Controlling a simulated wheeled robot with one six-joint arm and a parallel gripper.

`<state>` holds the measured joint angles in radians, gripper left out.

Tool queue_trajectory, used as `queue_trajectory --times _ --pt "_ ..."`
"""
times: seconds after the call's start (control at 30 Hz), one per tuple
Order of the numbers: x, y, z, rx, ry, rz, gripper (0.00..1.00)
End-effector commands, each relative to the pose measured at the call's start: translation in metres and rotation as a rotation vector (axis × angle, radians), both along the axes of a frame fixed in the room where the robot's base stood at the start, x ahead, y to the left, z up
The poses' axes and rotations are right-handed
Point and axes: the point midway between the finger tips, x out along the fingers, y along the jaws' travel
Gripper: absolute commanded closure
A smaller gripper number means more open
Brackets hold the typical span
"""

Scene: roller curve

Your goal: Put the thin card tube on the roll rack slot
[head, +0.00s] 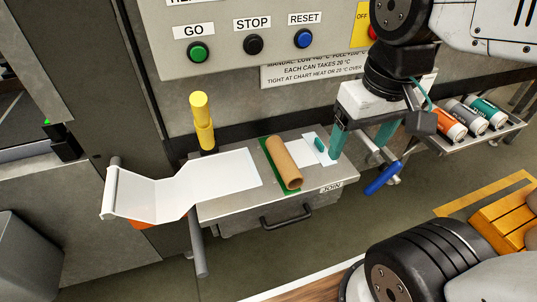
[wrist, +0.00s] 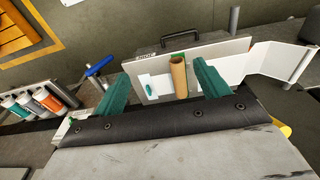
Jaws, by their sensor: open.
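The brown card tube (head: 284,163) lies on a green strip (head: 267,157) on the grey bench marked JOIN. It also shows in the wrist view (wrist: 179,77), between the teal fingers in the picture. My gripper (head: 355,150) has its teal fingers spread and empty, to the right of the tube in the head view. It also shows in the wrist view (wrist: 163,72). A sloped grey rack (head: 462,141) at the right holds orange, grey and teal rolls or cans. I cannot tell which place is the roll rack slot.
A white sheet (head: 215,178) runs left from the bench to a roller. A yellow post (head: 203,122) stands at the bench's back left. A blue-handled lever (head: 383,178) sticks out at its right. A button panel (head: 250,40) hangs above. A small teal piece (head: 319,145) lies right of the tube.

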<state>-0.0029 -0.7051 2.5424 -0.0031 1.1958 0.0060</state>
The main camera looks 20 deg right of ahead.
Motion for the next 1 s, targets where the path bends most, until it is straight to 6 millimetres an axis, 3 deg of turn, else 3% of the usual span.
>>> queue_trajectory --times 0.27,0.5,0.7,1.0 --pt "0.093 0.012 -0.038 0.003 0.054 0.005 0.25" --pt "0.171 0.025 -0.104 0.002 0.089 0.007 0.25" --pt "0.206 0.032 -0.151 0.003 0.106 0.005 0.25" --pt "0.217 0.034 -0.185 0.002 0.112 0.002 0.25"
